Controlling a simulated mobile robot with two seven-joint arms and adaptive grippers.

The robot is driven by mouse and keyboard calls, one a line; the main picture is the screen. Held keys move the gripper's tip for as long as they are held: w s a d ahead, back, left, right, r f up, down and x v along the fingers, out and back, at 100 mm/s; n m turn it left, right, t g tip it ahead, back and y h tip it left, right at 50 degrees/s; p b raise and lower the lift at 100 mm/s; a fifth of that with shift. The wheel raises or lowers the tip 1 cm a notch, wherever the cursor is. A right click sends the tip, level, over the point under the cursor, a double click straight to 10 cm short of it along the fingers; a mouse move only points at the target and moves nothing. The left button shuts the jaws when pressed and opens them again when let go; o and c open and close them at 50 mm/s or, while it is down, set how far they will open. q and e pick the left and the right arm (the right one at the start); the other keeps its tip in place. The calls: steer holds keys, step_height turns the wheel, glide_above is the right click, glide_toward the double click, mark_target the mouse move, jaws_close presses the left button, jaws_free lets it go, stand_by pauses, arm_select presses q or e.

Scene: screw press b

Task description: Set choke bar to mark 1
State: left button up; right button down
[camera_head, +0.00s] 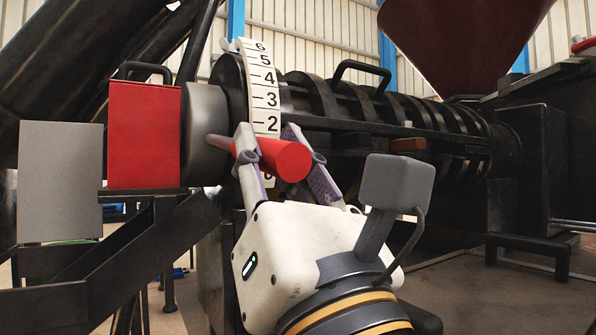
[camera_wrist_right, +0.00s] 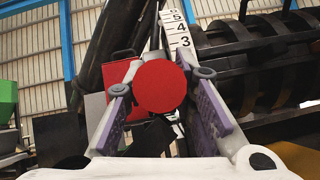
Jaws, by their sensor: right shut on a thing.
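The choke bar's red cylindrical handle (camera_head: 284,159) lies between the two fingers of my right gripper (camera_head: 277,158), which is shut on it. Its round end also shows in the right wrist view (camera_wrist_right: 160,88), between the fingers (camera_wrist_right: 163,92). A white curved scale (camera_head: 263,88) on the press shows numbers 2 to 6 above the handle. The handle and fingers cover the scale just below 2, so mark 1 is hidden. The scale also shows in the right wrist view (camera_wrist_right: 178,32). My left gripper is not in view.
A red box (camera_head: 144,135) and a grey box (camera_head: 60,180) stand left of the scale. The black ribbed press barrel (camera_head: 400,110) runs to the right, with a black loop handle (camera_head: 361,72) on top. A dark red hopper (camera_head: 465,40) is at upper right. Open floor shows at lower right.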

steer(key=shift+f, duration=0.1)
stand_by(0.3)
steer(key=c, duration=1.3)
jaws_free()
steer(key=shift+w+a, duration=0.1)
steer(key=shift+w, duration=0.05)
steer(key=r, duration=1)
steer(key=shift+d, duration=0.2)
steer(key=shift+s, duration=0.2)
